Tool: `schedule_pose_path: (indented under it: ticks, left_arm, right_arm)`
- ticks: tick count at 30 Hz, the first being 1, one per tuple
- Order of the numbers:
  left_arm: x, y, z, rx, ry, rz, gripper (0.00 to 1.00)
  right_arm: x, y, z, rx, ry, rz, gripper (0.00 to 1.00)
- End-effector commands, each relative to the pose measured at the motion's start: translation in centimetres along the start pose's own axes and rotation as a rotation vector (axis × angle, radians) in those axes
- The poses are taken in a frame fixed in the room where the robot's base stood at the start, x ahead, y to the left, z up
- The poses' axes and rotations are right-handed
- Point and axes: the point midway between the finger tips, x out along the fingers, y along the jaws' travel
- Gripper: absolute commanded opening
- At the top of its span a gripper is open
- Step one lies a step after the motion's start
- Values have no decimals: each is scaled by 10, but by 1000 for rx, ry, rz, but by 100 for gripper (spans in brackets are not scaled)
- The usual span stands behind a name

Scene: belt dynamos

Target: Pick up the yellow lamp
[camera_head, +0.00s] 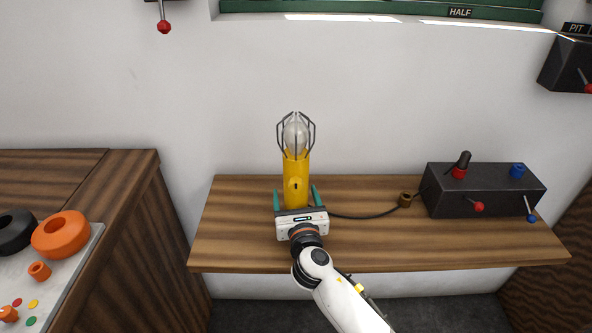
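The yellow lamp (296,175) stands upright on the wooden shelf (235,235), with a clear bulb (295,136) inside a dark wire cage at its top. My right gripper (297,193) comes in from the lower right, low in front of the lamp. Its two green fingers are spread, one on each side of the lamp's lower body, with a small gap showing on both sides. The lamp's base is hidden behind the gripper's white body. My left gripper is not in view.
The shelf's left part is clear.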

Motion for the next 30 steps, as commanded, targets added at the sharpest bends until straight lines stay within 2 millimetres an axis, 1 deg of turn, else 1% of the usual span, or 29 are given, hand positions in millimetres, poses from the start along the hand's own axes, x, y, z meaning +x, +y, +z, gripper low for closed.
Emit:
schedule_pose_path:
  ticks: [1, 3, 11, 12, 23, 24, 30]
  left_arm:
    - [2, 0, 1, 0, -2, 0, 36]
    - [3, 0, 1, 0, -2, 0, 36]
    - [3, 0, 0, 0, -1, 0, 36]
    - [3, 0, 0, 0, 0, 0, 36]
    - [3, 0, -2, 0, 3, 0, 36]
    - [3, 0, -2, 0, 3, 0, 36]
    - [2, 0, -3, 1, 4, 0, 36]
  right_arm:
    - [6, 0, 2, 0, 0, 0, 76]
    - [12, 0, 2, 0, -1, 0, 76]
    - [14, 0, 1, 0, -2, -1, 76]
    - [14, 0, 1, 0, -2, 0, 69]
    - [13, 0, 2, 0, -2, 0, 10]
    - [14, 0, -1, 1, 3, -1, 8]
    - [14, 0, -2, 1, 3, -1, 8]
